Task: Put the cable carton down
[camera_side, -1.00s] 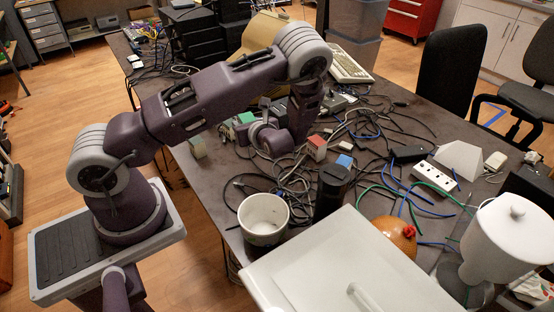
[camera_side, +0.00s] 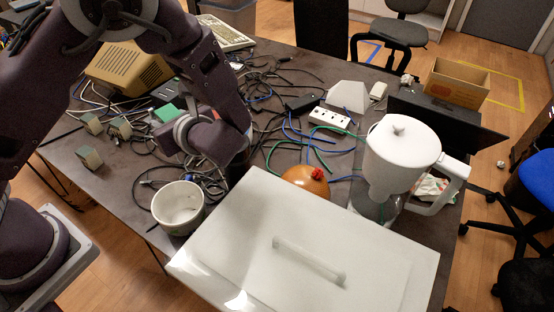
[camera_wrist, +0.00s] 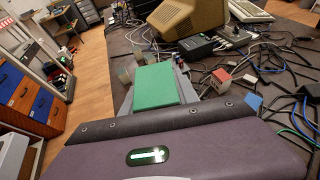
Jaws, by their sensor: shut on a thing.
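A small box with a green top, which I take for the cable carton (camera_side: 165,113), shows just left of the round end of my arm in the side view. In the wrist view the green-topped carton (camera_wrist: 155,84) sits between the grey fingers of my gripper (camera_wrist: 157,95), which is shut on it. My gripper (camera_side: 166,128) is partly hidden by my wrist in the side view. The carton is low over the dark table, among cables. Its underside is hidden, so I cannot tell whether it touches the table.
Small greenish cubes (camera_side: 120,128) stand left of the carton. A white pot (camera_side: 178,208), a large white lidded box (camera_side: 300,255) and a white jug (camera_side: 398,150) stand nearer the camera. A red-sided cube (camera_wrist: 220,78) lies to the right in the wrist view. Loose cables cover much of the table.

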